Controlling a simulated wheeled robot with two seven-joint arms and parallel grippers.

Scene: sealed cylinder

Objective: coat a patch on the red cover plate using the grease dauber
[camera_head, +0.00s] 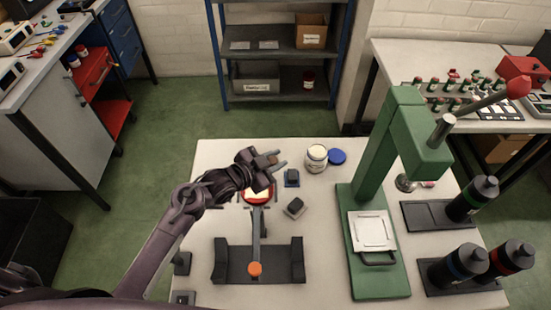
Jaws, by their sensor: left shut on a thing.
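The red cover plate (261,202) is a round red disc with a pale middle. It sits at the middle left of the light table, partly hidden under my left gripper. My left gripper (274,161) is above and just beyond the disc, with its fingers pointing right. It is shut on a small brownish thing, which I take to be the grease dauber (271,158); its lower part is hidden. An open white jar (316,158) with pale contents stands to the right of the gripper, apart from it. My right gripper is not in view.
A blue lid (337,157) lies beside the jar. Two small dark blocks (292,177) (295,208) lie near the plate. A dark cradle (228,265) and an orange-tipped bar (255,269) are in front. A green press (375,165) and black bottles (474,198) fill the right side.

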